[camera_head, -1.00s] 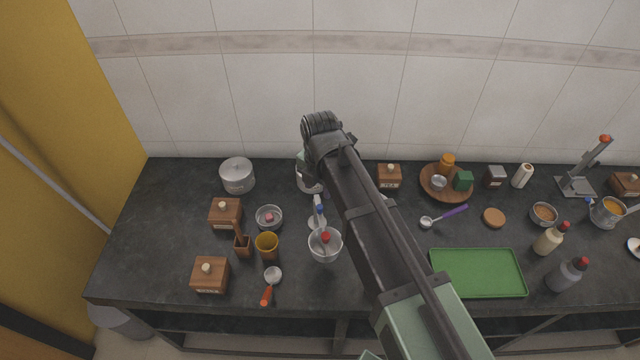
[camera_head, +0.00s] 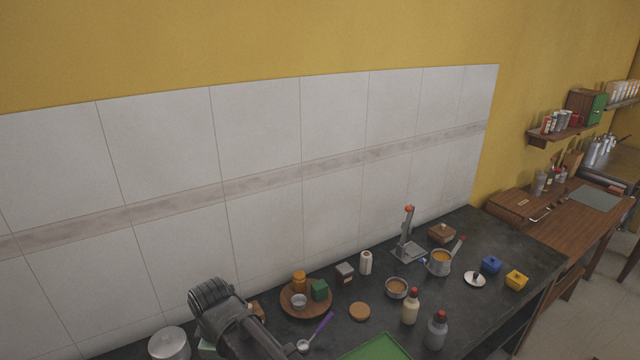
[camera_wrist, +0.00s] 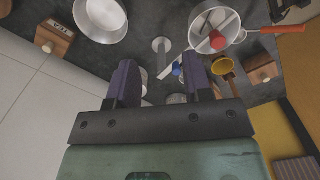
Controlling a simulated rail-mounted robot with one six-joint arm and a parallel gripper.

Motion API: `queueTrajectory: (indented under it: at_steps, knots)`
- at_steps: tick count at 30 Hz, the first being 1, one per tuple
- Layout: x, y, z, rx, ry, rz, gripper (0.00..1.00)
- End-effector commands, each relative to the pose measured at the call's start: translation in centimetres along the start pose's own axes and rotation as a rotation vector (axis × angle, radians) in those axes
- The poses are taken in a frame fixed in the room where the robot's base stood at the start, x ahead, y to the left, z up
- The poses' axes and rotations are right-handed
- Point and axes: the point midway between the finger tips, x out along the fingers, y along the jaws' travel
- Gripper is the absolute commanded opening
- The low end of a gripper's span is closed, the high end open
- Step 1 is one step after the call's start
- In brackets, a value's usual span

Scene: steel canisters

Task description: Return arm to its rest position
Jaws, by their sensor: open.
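My gripper (camera_wrist: 163,78) shows in the wrist view with its two purple fingers apart and nothing between them. It hangs above the dark counter (camera_wrist: 140,52). Beyond the fingers lie a small grey tool with a blue knob (camera_wrist: 177,69) and a metal pot with a red-tipped item (camera_wrist: 217,40) in it. In the head view my arm (camera_head: 228,318) is at the lower left, over the counter's back part. The gripper itself is hidden there. A lidded steel canister (camera_head: 169,345) stands left of the arm, cut by the frame edge.
A round wooden tray (camera_head: 304,312) with small containers stands right of my arm. Farther right are a metal stand (camera_head: 408,245), a steel pot (camera_head: 439,262) and two bottles, one pale (camera_head: 411,307). The tiled wall (camera_head: 260,130) rises behind. A wooden box (camera_wrist: 55,37) shows in the wrist view.

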Motion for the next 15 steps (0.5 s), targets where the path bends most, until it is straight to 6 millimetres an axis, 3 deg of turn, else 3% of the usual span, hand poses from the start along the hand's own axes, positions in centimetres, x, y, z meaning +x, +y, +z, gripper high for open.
queueTrajectory:
  at_steps: [1,3,6,9,12,15]
  knots:
    - [0.4,0.8,5.7,0.286,-0.001,0.0,0.46]
    - [0.6,2.1,12.5,0.68,-0.001,0.0,0.46]
    - [1.0,2.7,22.2,1.134,-0.001,0.0,0.46]
    - [1.3,2.2,30.4,1.38,-0.001,0.0,0.46]
    - [1.4,2.0,35.6,1.502,-0.001,-0.001,0.46]
    - [1.5,2.3,37.9,1.559,-0.001,-0.001,0.46]
